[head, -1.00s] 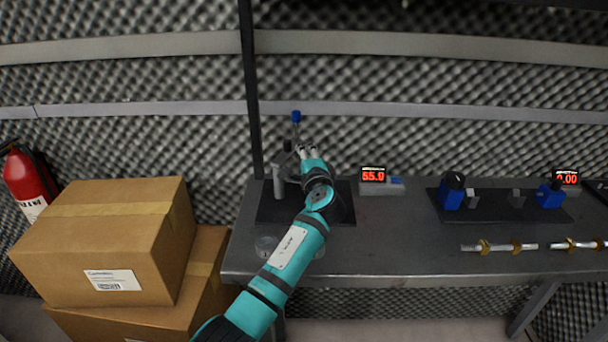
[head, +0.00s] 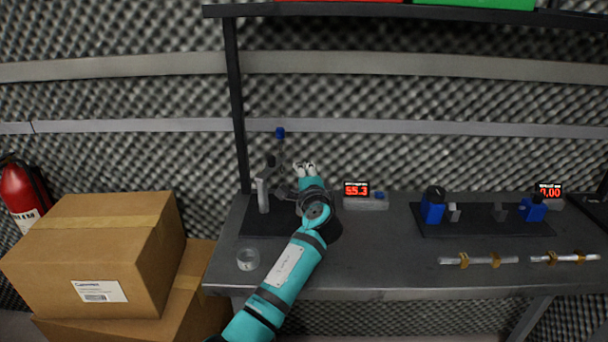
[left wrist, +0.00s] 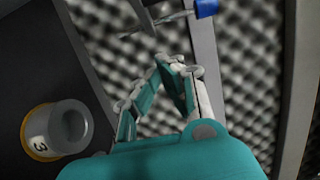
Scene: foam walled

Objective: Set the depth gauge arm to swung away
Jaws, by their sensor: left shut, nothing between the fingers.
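The depth gauge stands on a dark base plate (head: 262,229) at the left end of the bench. It has a grey post (head: 263,195) and a thin upright arm with a blue tip (head: 280,133). The blue tip also shows at the top of the left wrist view (left wrist: 206,8), on a thin rod. My left gripper (head: 304,165) is just right of the rod and lower than the blue tip. Its fingers meet in the left wrist view (left wrist: 172,64), with nothing between them and a gap to the rod. My forearm and hand hide part of the stand.
A red-digit display (head: 357,189) stands right of the gauge. A clear round cup (head: 248,259) sits near the front edge. Blue fixtures (head: 432,211) and metal rods (head: 478,260) lie further right. Cardboard boxes (head: 90,250) stand left of the bench. A shelf (head: 370,10) hangs above.

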